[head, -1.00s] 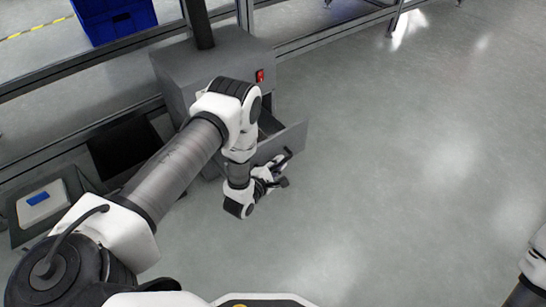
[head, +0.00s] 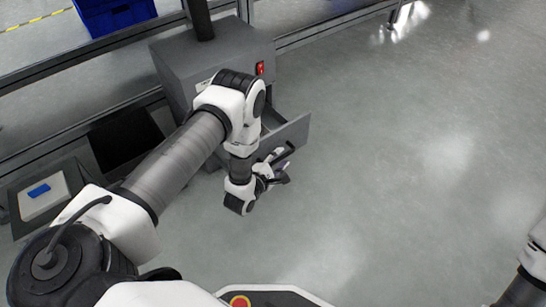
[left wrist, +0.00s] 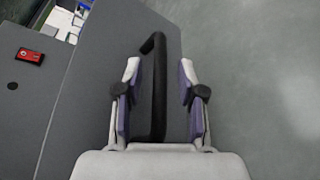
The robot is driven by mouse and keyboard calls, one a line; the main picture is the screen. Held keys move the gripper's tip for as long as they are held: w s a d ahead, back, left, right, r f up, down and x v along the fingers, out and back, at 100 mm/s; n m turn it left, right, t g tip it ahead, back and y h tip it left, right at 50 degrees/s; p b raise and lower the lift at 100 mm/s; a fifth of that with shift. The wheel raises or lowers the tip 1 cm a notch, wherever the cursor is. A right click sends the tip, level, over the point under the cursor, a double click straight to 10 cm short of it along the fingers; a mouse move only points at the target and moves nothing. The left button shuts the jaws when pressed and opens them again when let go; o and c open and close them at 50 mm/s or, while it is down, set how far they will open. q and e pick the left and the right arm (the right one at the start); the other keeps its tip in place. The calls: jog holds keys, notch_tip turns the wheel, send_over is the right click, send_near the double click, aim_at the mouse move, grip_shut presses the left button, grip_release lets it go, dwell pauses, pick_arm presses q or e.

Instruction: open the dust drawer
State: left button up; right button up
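The dust drawer (head: 293,135) is a grey drawer low in the grey cabinet (head: 225,58). It stands partly pulled out, with a gap behind its front panel. In the left wrist view its grey front (left wrist: 95,75) carries a black bar handle (left wrist: 157,85). My left gripper (head: 277,168) is at the drawer front. In the left wrist view my left gripper (left wrist: 158,95) is open, with one finger on each side of the handle; a clear gap shows on the right side. My right gripper is out of view; only part of my right arm shows at bottom right.
A red switch (head: 260,68) is on the cabinet above the drawer. A blue crate (head: 116,14) stands behind at top left. A tray with a white and blue item (head: 42,195) lies at left. The floor (head: 400,170) to the right is clear.

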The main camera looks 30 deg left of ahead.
pick_arm(q)
jog(key=v, duration=1.1)
jog(key=shift+s, duration=0.1)
